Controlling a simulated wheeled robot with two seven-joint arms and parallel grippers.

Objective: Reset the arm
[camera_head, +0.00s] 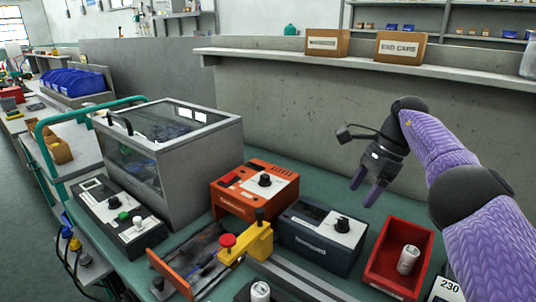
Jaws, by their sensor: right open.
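My right arm, in a purple sleeve with black joints, comes in from the right. My right gripper (366,193) is open and empty, pointing down. It hangs in the air above the back of the bench, beyond the dark blue box and the red bin. Nothing is between its fingers. My left gripper is not in view.
A dark blue box with a knob (318,240), an orange box (248,192) and a red bin (385,275) holding a white cylinder (408,260) stand below. A clear-lidded grey case (185,170) stands left. A shelf (440,78) with cardboard boxes runs behind.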

